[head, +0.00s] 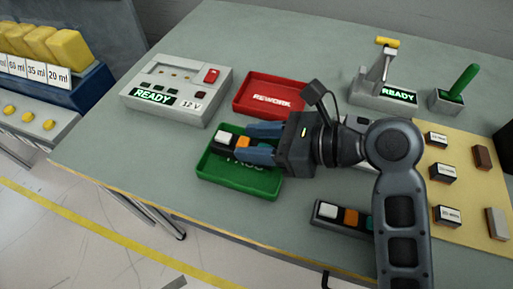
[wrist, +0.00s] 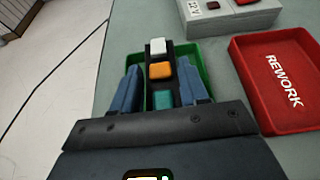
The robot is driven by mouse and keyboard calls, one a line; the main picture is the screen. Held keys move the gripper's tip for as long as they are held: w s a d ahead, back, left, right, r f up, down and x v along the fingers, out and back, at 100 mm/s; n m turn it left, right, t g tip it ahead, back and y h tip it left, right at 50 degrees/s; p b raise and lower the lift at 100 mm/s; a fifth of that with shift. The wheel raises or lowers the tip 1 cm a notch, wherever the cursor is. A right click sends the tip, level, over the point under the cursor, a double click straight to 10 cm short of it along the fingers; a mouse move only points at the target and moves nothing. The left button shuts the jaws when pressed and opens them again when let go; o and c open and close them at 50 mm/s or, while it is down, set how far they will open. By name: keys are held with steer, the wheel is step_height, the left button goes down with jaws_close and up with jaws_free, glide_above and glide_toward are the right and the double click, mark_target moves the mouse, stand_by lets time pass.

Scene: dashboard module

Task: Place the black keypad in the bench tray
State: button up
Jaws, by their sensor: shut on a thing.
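My gripper (head: 244,141) is shut on a black keypad (head: 226,139) with white, orange and teal keys in a row. In the wrist view the keypad (wrist: 158,48) lies lengthwise between the two blue fingers, white key outermost. The keypad is over the green tray (head: 272,188), within its outline. I cannot tell whether it touches the tray floor. The green tray's label is partly hidden by my gripper. The green tray's rim (wrist: 203,62) also shows behind the fingers in the wrist view.
A red REWORK tray (head: 270,95) stands just behind the green tray. A grey READY tester (head: 177,88) is at the back left. A similar keyed unit (head: 342,216) lies at the front, partly hidden by my arm. A beige mat (head: 465,190) with small blocks is at right.

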steer(key=shift+f, duration=1.35)
steer(key=o, duration=1.1)
steer(key=shift+f, duration=0.1)
steer(key=shift+d+r, duration=0.2)
steer(key=v, duration=1.1)
steer(key=shift+s+d, duration=0.15)
steer(key=shift+d, duration=0.1)
